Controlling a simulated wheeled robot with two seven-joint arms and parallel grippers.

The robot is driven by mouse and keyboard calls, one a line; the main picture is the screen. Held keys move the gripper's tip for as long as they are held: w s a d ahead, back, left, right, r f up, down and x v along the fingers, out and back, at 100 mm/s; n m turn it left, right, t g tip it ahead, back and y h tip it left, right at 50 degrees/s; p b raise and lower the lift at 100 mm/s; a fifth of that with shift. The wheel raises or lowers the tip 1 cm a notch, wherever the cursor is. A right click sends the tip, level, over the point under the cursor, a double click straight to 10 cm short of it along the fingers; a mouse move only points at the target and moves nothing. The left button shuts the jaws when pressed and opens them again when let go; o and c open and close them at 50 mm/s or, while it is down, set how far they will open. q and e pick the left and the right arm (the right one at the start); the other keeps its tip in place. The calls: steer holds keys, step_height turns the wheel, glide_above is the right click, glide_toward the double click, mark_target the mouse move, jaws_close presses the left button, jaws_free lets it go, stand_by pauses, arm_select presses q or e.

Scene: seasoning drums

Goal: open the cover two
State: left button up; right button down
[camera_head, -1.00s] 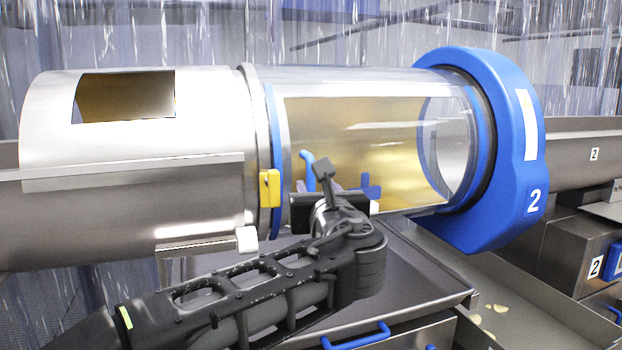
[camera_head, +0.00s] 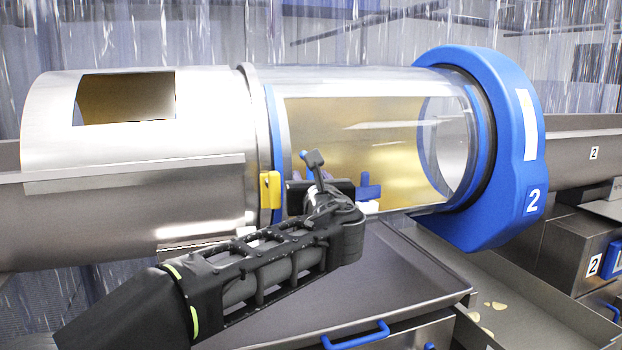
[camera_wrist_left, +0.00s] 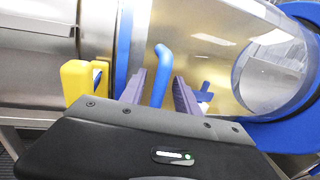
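The transparent cover (camera_head: 370,115) of drum two is closed over the yellowish interior, beside the blue end ring (camera_head: 520,170) marked 2. My left gripper (camera_head: 314,176) is at the lower left front of this cover. In the left wrist view, the cover's blue handle (camera_wrist_left: 159,66) stands between the two purple fingers of my left gripper (camera_wrist_left: 160,78). The fingers are apart, with gaps visible on both sides of the handle. My right gripper is not in view.
A yellow latch-like part (camera_head: 270,190) is just left of my gripper, also in the left wrist view (camera_wrist_left: 78,80). A smaller blue piece (camera_head: 368,187) sits to the right. A metal tray (camera_head: 410,270) with a blue handle (camera_head: 357,336) is below.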

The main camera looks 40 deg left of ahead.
arm_select(q)
steer(key=shift+c, duration=0.4)
jaws_close()
stand_by(0.9)
